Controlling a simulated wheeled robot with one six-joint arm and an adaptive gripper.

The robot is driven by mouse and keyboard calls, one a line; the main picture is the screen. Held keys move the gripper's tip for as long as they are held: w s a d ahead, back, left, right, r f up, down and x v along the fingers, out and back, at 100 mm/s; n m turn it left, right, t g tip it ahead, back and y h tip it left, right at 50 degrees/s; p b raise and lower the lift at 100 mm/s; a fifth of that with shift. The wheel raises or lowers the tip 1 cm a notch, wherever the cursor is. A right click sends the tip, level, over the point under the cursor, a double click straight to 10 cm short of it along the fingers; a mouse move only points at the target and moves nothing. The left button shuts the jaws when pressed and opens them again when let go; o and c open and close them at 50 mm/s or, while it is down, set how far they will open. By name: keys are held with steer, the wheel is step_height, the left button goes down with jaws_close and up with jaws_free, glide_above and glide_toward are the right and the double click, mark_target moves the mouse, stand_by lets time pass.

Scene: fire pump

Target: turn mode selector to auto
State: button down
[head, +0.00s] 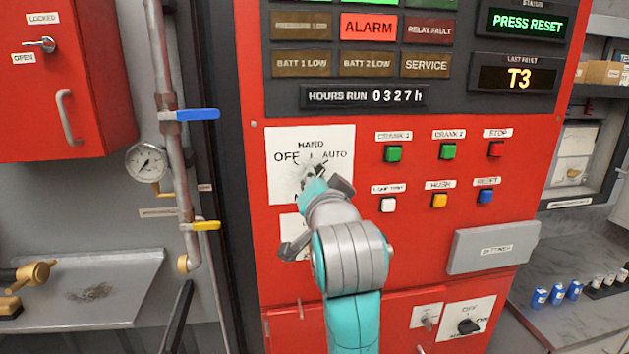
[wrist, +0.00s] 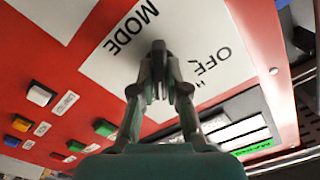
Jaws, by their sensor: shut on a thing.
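The mode selector's white plate (head: 280,178), lettered OFF, HAND and AUTO, is on the red panel in the head view. HAND is at the top, OFF at left and AUTO at right. My gripper (head: 315,177) reaches this plate and covers its lower middle. In the wrist view, the fingertips of my gripper (wrist: 160,80) are closed around the dark selector knob (wrist: 158,50), between the words MODE and OFF on the plate (wrist: 195,62). The knob is mostly hidden by the fingers, and I cannot tell which position it points to.
Right of the plate are green crank buttons (head: 393,153), a red stop button (head: 496,149), and white, yellow and blue buttons below. A grey box (head: 495,247) juts out at lower right. A pipe with a blue-handled valve (head: 197,115) runs at left.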

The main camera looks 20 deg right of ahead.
steer(key=shift+m, duration=1.1)
steer(key=shift+f, duration=0.1)
steer(key=c, duration=1.2)
jaws_free()
steer(key=s, duration=0.5)
steer(key=s+a, duration=0.1)
steer(key=s, duration=0.1)
steer(key=shift+s+a, duration=0.1)
steer(key=shift+s, duration=0.1)
